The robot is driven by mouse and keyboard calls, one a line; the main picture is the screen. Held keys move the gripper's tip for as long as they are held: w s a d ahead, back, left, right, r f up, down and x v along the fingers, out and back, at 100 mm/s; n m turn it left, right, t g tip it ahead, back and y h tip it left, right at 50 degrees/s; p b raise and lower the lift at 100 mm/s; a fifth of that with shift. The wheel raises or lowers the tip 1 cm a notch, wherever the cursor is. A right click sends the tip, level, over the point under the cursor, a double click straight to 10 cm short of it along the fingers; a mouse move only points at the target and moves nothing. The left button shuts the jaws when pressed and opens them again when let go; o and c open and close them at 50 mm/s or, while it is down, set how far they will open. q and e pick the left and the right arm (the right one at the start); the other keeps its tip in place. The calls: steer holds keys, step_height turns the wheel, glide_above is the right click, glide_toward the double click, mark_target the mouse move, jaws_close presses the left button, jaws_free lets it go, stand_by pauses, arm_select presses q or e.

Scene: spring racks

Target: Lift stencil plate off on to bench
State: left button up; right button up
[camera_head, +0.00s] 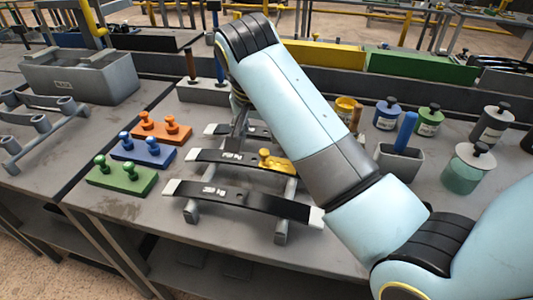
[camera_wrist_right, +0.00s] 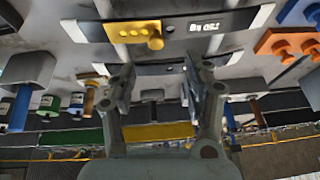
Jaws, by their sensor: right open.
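A yellow stencil plate (camera_head: 276,162) with a knob lies on the middle black leaf spring (camera_head: 225,157), right of its white lettering. The plate also shows at the top of the right wrist view (camera_wrist_right: 120,33), with its knob and a row of dots. My right gripper (camera_head: 238,140) reaches down near the far leaf spring, left of and behind the yellow plate, partly hidden by my arm. In the right wrist view its two fingers (camera_wrist_right: 156,80) are spread with nothing gripped between them, apart from the plate. My left gripper is in neither view.
Orange (camera_head: 161,127), blue (camera_head: 143,150) and green (camera_head: 121,175) plates with knobs stand on the bench at left. The near spring (camera_head: 240,199) lies across grey rack bars. Lidded jars (camera_head: 429,121) and a grey holder (camera_head: 398,160) stand at right. Bare bench (camera_head: 125,208) shows front left.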

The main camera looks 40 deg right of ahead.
mark_target(264, 151)
steer(key=x, duration=0.7)
steer(key=shift+s+d+f+p, duration=0.1)
steer(key=shift+d+f+p, duration=0.15)
steer(key=shift+d+p, duration=0.15)
steer(key=shift+d+f, duration=0.1)
steer(key=shift+f, duration=0.35)
steer(key=shift+c, duration=2.4)
steer(key=c, duration=0.5)
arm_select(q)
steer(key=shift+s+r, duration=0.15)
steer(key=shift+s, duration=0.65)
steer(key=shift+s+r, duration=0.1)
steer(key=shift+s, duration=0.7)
arm_select(e)
steer(key=shift+c, duration=0.2)
